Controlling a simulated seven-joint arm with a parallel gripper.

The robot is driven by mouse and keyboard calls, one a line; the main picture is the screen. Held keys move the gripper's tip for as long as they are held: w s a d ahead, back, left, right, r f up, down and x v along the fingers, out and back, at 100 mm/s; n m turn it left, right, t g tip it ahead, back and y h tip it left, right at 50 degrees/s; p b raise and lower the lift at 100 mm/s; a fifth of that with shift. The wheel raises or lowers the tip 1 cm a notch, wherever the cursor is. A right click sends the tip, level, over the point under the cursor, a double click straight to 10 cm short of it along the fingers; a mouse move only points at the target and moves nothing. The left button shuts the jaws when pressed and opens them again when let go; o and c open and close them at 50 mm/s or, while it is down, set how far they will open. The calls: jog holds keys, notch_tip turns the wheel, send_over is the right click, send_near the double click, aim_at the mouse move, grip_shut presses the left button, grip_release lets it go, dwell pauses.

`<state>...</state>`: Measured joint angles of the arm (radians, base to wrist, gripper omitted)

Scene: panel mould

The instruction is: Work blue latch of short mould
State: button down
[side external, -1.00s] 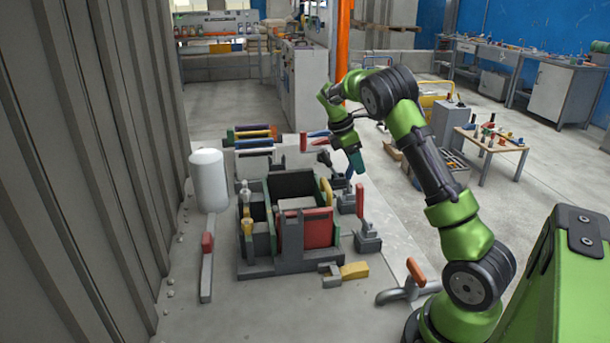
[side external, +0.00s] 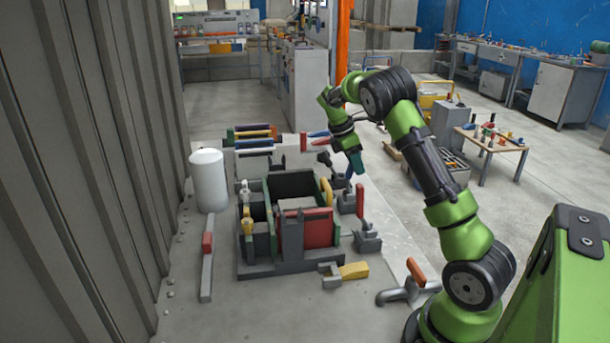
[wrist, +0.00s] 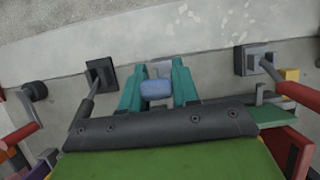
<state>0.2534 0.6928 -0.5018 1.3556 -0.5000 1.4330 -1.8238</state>
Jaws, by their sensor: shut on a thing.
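The blue latch handle (wrist: 156,90) sits between the two teal fingers of my gripper (wrist: 157,86) in the wrist view. The fingers are shut on it from both sides. In the side external view my gripper (side external: 356,170) reaches down at the right side of the mould (side external: 292,184), a dark box with a red panel (side external: 319,230) and green edges. The latch is mostly hidden by my gripper there. In the wrist view a grey base shows behind the blue handle. I cannot tell how far the latch is turned.
A red-handled clamp (side external: 361,203) stands nearer along the right side. A yellow-handled piece (side external: 354,270) lies in front of the mould. A white cylinder (side external: 209,180) and a red-gripped bar (side external: 207,262) are on the left. An orange-handled clamp (side external: 416,272) stands at front right.

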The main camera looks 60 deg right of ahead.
aim_at(348, 170)
jog(key=w+a+g+h, duration=0.3)
jog(key=shift+f, duration=0.15)
dwell(0.3)
jog(key=c, duration=0.9)
grip_release()
jog(key=shift+w, duration=0.1)
jog(key=v, duration=1.2)
jog(key=shift+w+a+f, duration=0.1)
jog(key=shift+a+f, duration=0.1)
